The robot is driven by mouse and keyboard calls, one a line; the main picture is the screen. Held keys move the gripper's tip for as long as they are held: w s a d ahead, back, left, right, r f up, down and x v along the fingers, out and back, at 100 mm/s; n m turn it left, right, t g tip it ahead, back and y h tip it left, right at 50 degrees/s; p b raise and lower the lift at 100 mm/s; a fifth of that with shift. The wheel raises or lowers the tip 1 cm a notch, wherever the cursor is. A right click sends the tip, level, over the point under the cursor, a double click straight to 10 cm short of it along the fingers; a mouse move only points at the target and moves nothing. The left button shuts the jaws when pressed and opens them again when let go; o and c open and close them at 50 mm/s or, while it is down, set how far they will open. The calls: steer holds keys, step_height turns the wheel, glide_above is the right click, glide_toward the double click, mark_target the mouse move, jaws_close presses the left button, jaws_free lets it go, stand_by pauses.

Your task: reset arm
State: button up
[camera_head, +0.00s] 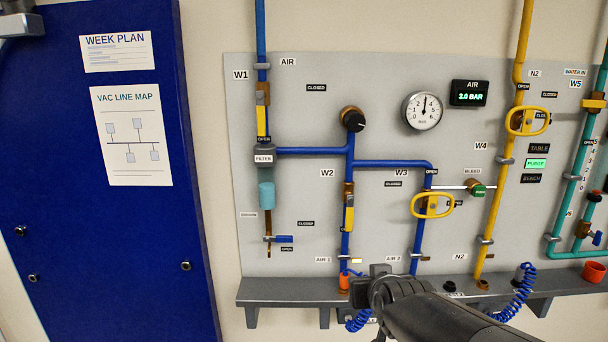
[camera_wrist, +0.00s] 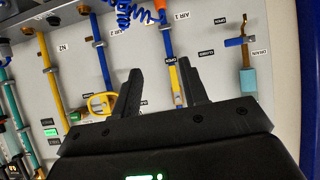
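My arm reaches in from the bottom right of the head view, in front of the shelf. My gripper (camera_head: 372,284) is at its far end, low before the panel and close to the orange connector (camera_head: 344,282). In the wrist view my gripper (camera_wrist: 160,68) has its two black fingers apart, with nothing between them but the panel behind. The wrist view shows the panel upside down. The blue W2 pipe with its yellow valve handle (camera_wrist: 174,82) appears near the right finger. The head view does not clearly show the fingertips.
A grey panel (camera_head: 300,220) carries blue, yellow and teal pipes, valves and a pressure gauge (camera_head: 422,111). A grey shelf (camera_head: 280,291) juts out below, with coiled blue hoses (camera_head: 516,298) and a red cup (camera_head: 593,271). A blue door (camera_head: 60,200) stands at left.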

steer(key=s+d+f+g, duration=0.1)
steer(key=s+g, duration=0.5)
steer(key=s, duration=1.3)
steer(key=shift+s+d+f+m, duration=0.2)
steer(key=shift+d+m, duration=0.1)
steer(key=shift+d, duration=0.05)
